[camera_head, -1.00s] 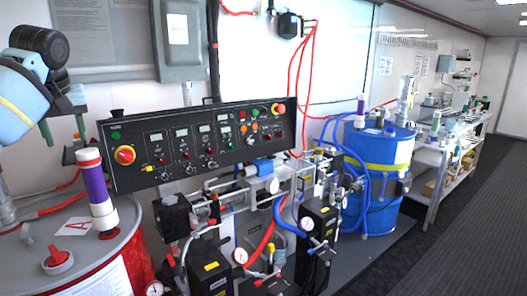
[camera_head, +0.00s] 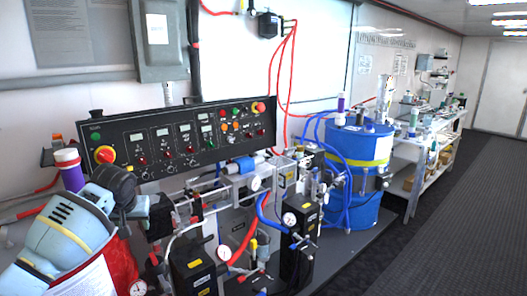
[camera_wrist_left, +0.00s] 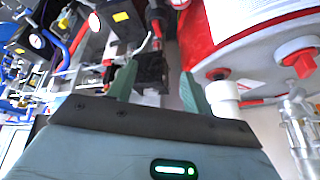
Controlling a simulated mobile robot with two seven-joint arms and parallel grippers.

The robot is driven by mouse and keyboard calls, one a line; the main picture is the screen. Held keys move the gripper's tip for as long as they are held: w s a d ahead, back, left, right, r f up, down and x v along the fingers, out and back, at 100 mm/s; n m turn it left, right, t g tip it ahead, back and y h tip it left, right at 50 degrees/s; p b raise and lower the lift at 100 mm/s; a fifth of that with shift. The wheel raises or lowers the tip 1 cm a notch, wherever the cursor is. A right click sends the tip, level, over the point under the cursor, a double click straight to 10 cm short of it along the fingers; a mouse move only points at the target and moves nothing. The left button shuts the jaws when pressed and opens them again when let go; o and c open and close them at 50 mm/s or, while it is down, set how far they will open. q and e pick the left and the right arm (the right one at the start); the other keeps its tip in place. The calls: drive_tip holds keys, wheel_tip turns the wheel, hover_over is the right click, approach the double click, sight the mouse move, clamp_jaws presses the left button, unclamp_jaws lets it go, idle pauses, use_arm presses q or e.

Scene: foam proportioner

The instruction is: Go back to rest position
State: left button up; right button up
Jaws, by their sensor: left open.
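My left gripper (camera_wrist_left: 158,88) shows in the left wrist view with its two green fingers spread apart and nothing between them. Beyond the fingers are dark machine parts and the side of a red drum (camera_wrist_left: 205,45). In the head view my left arm is folded at the lower left, in front of the red drum (camera_head: 122,265), and hides much of it. The fingers cannot be made out there. My right gripper is in neither view.
A black control panel (camera_head: 150,134) stands above pumps, hoses and gauges close to my left arm. A purple and white cylinder (camera_head: 70,172) stands behind the arm. A blue drum (camera_head: 350,180) is farther right. The dark floor (camera_head: 440,210) at the right is clear.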

use_arm(q)
drive_tip(key=s+d+f+m+t+h, duration=0.1)
drive_tip(key=s+d+f, duration=0.4)
drive_tip(key=f, duration=0.4)
drive_tip(key=s+d+f+m+h, duration=0.2)
drive_tip(key=s+d+f, duration=0.2)
drive_tip(key=f, duration=0.5)
drive_tip(key=s+d+f+m+t+h, duration=0.1)
drive_tip(key=s+d+f, duration=0.4)
drive_tip(key=f, duration=0.5)
drive_tip(key=s+d+f+t, duration=0.1)
drive_tip(key=s+f, duration=0.2)
drive_tip(key=s, duration=0.4)
drive_tip(key=s+d+f, duration=0.2)
drive_tip(key=s+f, duration=0.1)
drive_tip(key=s, duration=0.5)
drive_tip(key=s+a+t, duration=0.1)
drive_tip(key=s+a, duration=0.1)
drive_tip(key=s, duration=1.1)
drive_tip(key=shift+s+r+m, duration=0.15)
drive_tip(key=shift+s+m, duration=0.15)
drive_tip(key=shift+s, duration=0.1)
drive_tip(key=shift+c, duration=0.4)
